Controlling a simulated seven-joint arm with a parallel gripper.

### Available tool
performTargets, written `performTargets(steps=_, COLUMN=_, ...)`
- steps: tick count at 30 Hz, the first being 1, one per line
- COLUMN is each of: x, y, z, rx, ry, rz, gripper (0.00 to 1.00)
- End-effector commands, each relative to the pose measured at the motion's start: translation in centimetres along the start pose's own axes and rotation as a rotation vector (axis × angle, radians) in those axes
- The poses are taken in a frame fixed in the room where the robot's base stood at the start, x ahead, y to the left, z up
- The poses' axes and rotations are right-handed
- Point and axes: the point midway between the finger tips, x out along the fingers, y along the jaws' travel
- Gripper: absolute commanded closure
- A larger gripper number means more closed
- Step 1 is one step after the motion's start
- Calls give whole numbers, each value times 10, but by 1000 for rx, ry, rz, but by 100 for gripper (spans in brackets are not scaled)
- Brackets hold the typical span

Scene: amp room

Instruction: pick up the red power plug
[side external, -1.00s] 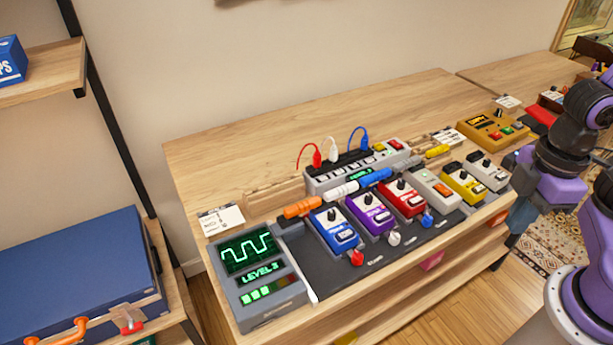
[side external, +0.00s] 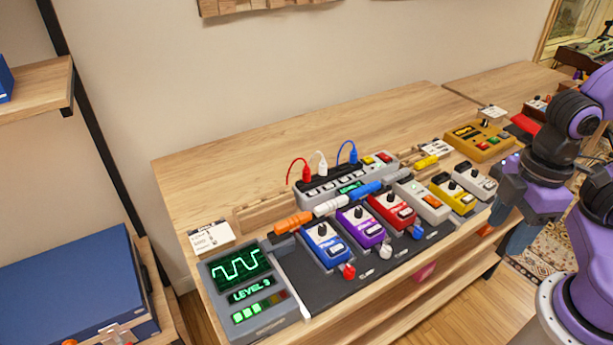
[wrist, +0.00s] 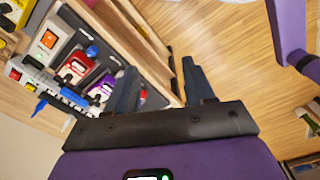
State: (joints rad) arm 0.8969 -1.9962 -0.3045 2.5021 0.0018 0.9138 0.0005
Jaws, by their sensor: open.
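A red plug (side external: 306,174) with a red cable stands upright in the back unit (side external: 330,187), left of a white plug (side external: 322,169) and a blue plug (side external: 352,155). A second red plug (side external: 348,271) sits at the front of the blue pedal (side external: 325,246). I cannot tell which of the two is the power plug. My gripper (side external: 509,232) is open and empty, to the right of the pedals and apart from both red plugs. In the wrist view its two fingers (wrist: 158,68) are spread; a small red piece (wrist: 143,95) shows beside the left finger, partly hidden.
Purple (side external: 361,227), red (side external: 391,211) and other pedals stand in a row on a dark board (side external: 330,287). Orange, white and blue jacks lie behind them. A screen unit (side external: 245,290) is at the left. The wooden bench (side external: 240,160) is clear at the back.

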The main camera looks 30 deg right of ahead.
Motion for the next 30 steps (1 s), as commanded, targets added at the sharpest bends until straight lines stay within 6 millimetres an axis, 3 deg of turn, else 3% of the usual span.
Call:
performTargets(steps=5, x=-2, y=6, z=-11, rx=42, ry=0, rz=8, gripper=47)
performTargets(steps=11, x=-10, y=37, z=-67, rx=267, ry=9, rz=54, gripper=47)
performTargets(steps=21, x=-17, y=116, z=-176, rx=763, ry=47, rz=157, gripper=47)
performTargets(steps=30, x=-10, y=192, z=-252, rx=1203, ry=105, rz=252, gripper=47)
